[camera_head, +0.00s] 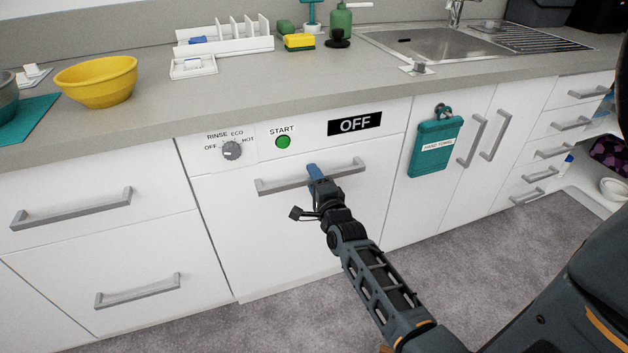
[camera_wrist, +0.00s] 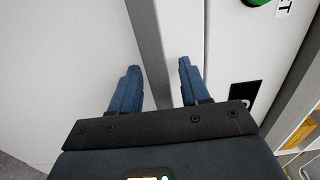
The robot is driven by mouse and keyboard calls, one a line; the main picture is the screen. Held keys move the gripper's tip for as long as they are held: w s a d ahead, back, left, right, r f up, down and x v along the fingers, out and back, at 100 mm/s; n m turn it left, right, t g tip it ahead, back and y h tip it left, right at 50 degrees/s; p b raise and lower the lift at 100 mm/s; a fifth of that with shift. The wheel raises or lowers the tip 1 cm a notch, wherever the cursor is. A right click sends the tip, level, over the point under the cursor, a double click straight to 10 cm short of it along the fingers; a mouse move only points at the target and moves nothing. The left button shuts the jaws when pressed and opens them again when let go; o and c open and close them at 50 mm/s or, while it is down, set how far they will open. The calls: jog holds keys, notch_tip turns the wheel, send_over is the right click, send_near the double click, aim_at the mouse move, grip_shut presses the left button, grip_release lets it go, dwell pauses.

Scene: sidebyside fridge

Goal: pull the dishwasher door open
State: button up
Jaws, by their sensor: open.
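The dishwasher door (camera_head: 285,235) is a white front below a panel with a knob, a green START button and an OFF display (camera_head: 355,124). The door looks shut. Its grey bar handle (camera_head: 283,186) runs across the upper part. My gripper (camera_head: 316,172) is at the middle of the handle, with blue fingers. In the wrist view the gripper (camera_wrist: 159,75) is open, one finger on each side of the grey handle bar (camera_wrist: 152,50). Gaps show between the fingers and the bar. Part of the handle is hidden behind the gripper in the head view.
White drawers (camera_head: 100,210) with bar handles are on the left. The counter (camera_head: 220,95) above holds a yellow bowl (camera_head: 96,82) and a sink (camera_head: 430,45). The grey floor in front of the dishwasher looks clear.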

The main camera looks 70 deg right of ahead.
jog(key=shift+c, duration=0.4)
grip_shut()
